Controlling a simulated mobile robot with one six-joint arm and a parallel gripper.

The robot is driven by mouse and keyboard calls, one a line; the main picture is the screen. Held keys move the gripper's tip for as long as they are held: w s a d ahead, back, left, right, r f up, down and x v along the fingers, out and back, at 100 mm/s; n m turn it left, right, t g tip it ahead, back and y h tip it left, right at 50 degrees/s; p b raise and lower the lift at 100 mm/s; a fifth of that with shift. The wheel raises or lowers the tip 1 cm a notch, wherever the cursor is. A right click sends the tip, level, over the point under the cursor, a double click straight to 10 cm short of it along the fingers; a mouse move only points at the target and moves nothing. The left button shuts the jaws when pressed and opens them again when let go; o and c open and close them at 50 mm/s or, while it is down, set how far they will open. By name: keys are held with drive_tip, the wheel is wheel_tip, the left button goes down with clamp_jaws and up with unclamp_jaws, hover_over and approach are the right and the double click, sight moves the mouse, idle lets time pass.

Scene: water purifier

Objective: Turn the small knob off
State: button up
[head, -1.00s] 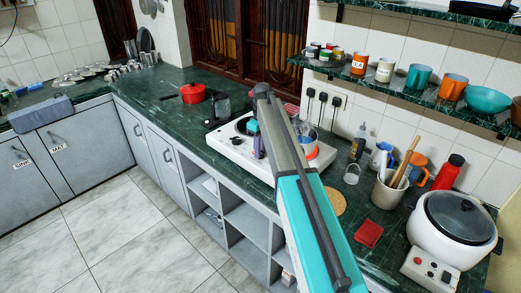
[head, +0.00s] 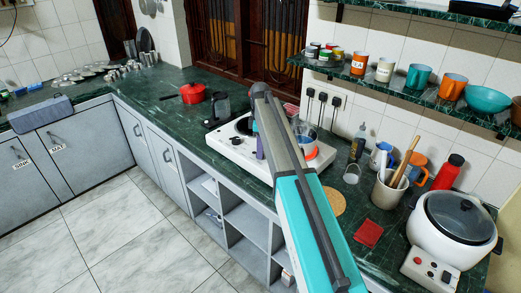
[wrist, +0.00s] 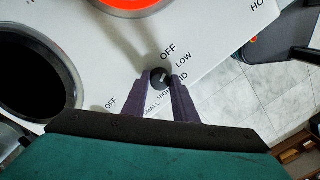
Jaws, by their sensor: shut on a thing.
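The small dark knob (wrist: 160,77) sits on the white stove panel (wrist: 90,70) in the wrist view. Printed words OFF, LOW, MID and HIGH run around it, with SMALL partly covered. My gripper (wrist: 160,82) has its purple fingers on both sides of the knob, shut on it. The fingers hide part of the knob, and I cannot tell which mark it points to. In the head view the white stove (head: 228,149) is on the green counter, and my arm hides the knob. Only a bit of purple finger shows there.
A glowing red-orange burner (wrist: 130,5) and a black burner (wrist: 35,70) lie near my gripper. A pot (head: 304,134) stands on the stove's right side. A red pot (head: 193,93), dark jug (head: 221,105) and white cooker (head: 450,230) stand on the counter.

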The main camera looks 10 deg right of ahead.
drive_tip(key=shift+n, duration=1.7)
drive_tip(key=shift+w, duration=0.1)
drive_tip(key=o, duration=1)
drive_tip(key=shift+o, duration=0.2)
drive_tip(key=shift+r, duration=0.1)
wheel_tip(320, 180, up, 14)
drive_tip(key=b, duration=0.3)
drive_tip(key=shift+w, duration=0.3)
